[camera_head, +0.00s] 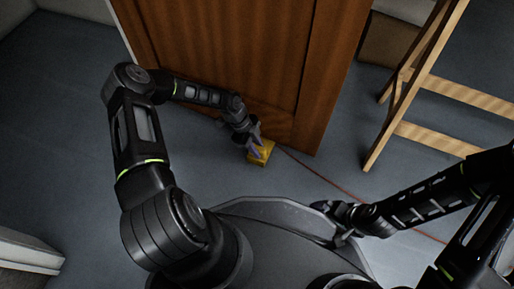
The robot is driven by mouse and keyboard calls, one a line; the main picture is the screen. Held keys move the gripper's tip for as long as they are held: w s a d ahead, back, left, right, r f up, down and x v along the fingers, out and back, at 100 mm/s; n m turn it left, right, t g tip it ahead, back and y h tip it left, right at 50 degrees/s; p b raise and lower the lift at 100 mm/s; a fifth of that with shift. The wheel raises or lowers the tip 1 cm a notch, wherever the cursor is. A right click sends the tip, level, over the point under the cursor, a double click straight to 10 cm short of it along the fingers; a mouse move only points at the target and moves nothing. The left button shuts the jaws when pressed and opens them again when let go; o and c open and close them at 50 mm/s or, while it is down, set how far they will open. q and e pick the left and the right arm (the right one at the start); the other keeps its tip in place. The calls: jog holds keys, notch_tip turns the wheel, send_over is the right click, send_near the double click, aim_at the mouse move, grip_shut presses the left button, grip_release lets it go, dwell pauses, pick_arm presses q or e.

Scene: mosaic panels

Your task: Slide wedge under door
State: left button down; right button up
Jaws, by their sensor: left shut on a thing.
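A brown wooden door (246,55) stands ahead, its bottom edge just above the grey floor. A small yellow wedge (262,158) is low at the floor, close in front of the door's bottom edge. My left gripper (255,149) is shut on the wedge, with its fingers over the wedge's upper side. I cannot tell whether any part of the wedge is under the door. My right gripper (338,222) is over the front of my base, away from the door; its fingers are too small and dark to read.
A wooden ladder-like frame (447,93) stands on the right, with a brown box (390,40) behind it. A thin red cable (330,181) runs along the floor from near the door to the lower right. The floor (60,110) at left is clear.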

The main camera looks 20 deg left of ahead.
pick_arm(q)
jog(key=c, duration=1.1)
grip_release()
jog(key=shift+w, duration=0.5)
jog(key=shift+s, duration=0.1)
jog(key=shift+s, duration=0.1)
jog(key=p+v, duration=0.3)
jog(key=v, duration=0.4)
jog(key=shift+a+r+p, duration=0.15)
jog(key=shift+r+p, duration=0.15)
jog(key=shift+r, duration=0.05)
